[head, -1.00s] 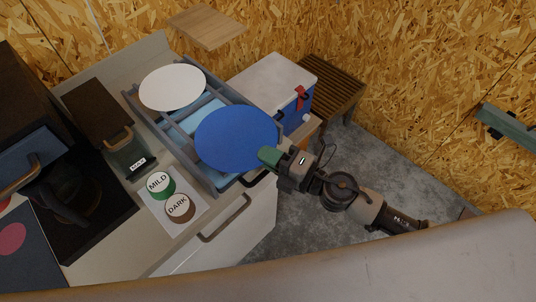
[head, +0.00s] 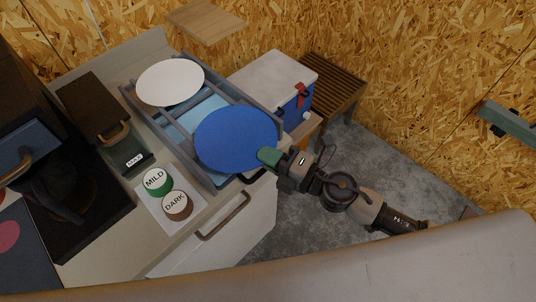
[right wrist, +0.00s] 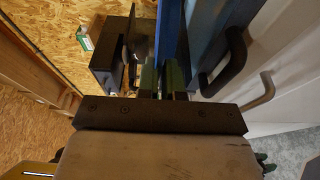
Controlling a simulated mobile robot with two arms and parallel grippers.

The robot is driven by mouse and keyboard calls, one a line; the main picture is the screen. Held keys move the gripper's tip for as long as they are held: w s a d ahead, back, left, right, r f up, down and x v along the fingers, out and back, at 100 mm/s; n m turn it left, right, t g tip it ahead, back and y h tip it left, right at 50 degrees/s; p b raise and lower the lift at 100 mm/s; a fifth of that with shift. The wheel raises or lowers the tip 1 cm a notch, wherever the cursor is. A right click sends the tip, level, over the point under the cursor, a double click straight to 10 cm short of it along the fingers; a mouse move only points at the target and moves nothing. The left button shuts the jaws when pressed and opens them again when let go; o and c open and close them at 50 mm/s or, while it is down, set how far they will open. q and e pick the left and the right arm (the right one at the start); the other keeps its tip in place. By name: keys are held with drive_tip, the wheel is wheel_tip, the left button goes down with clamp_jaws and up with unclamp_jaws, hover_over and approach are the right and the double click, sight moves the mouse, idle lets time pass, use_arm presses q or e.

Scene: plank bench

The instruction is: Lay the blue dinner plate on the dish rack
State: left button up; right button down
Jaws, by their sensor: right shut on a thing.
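The blue dinner plate (head: 236,138) is held flat-looking over the right part of the dish rack (head: 203,176); I cannot tell whether it touches the rack. My right gripper (head: 270,157) has green fingertips shut on the plate's right rim. In the right wrist view the green fingers (right wrist: 162,80) are beside the plate's blue edge (right wrist: 171,35). The rack is a grey-blue frame with bars and a light blue base. A white plate (head: 170,82) lies at its far left end. The blue plate hides part of the rack. My left gripper is not in view.
The rack stands on a counter with a drawer handle (head: 223,217) in front. A mat with MILD (head: 156,181) and DARK (head: 176,205) lids lies left of it. A blue and white cooler (head: 275,80) and slatted stool (head: 334,85) stand behind.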

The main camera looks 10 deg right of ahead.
drive_tip(key=shift+f, duration=0.2)
drive_tip(key=c, duration=1.2)
unclamp_jaws()
drive_tip(key=b+v, duration=0.6)
drive_tip(key=v, duration=0.5)
